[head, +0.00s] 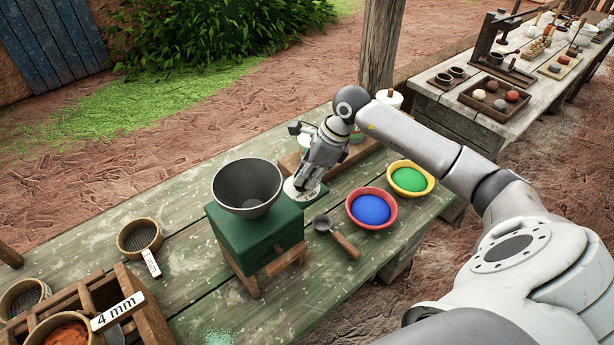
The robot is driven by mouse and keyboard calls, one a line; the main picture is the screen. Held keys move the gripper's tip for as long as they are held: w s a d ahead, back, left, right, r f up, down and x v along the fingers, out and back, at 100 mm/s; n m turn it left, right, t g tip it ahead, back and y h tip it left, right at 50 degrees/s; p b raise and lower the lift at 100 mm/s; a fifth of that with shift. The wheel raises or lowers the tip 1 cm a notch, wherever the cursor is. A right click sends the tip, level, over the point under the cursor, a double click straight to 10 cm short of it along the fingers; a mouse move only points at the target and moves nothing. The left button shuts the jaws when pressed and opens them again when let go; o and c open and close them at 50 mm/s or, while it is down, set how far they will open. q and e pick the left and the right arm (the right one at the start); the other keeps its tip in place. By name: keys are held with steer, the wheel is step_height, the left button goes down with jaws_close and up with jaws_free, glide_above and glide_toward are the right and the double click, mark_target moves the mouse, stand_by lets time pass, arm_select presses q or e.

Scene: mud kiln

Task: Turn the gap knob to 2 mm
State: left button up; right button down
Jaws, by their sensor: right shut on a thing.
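A green mill (255,238) with a dark grey hopper bowl (247,186) stands on the green table. A round white dial (297,195) lies just behind and to the right of the hopper, with dark markings too small to read. My right gripper (303,183) points down over the dial, shut on the gap knob at its middle. The fingers hide most of the knob, so its pointer and setting cannot be told. My left gripper is not in view.
Bowls of blue powder (371,209) and green powder (410,178) stand right of the mill, by a scoop (337,236). A sieve (139,237) and a wooden rack with a "4 mm" label (118,311) are at left. A post (379,45) rises behind.

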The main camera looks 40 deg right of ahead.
steer(key=m+b, duration=0.2)
steer(key=m+t+h+b, duration=0.1)
steer(key=shift+s+a+f+m+b, duration=0.1)
steer(key=shift+a+f+m+b, duration=0.05)
steer(key=shift+m+b, duration=0.25)
steer(key=m+b, duration=0.1)
steer(key=m, duration=0.1)
steer(key=m+h+b, duration=0.1)
steer(key=b, duration=0.1)
steer(key=shift+a+m+t, duration=0.2)
steer(key=shift+m+t, duration=0.1)
steer(key=shift+m, duration=0.1)
steer(key=shift+s+a+r+m+h+b, duration=0.1)
steer(key=shift+r+m+h+b, duration=0.1)
steer(key=shift+m+h+b, duration=0.4)
steer(key=shift+m, duration=0.3)
steer(key=c, duration=1.5)
jaws_free()
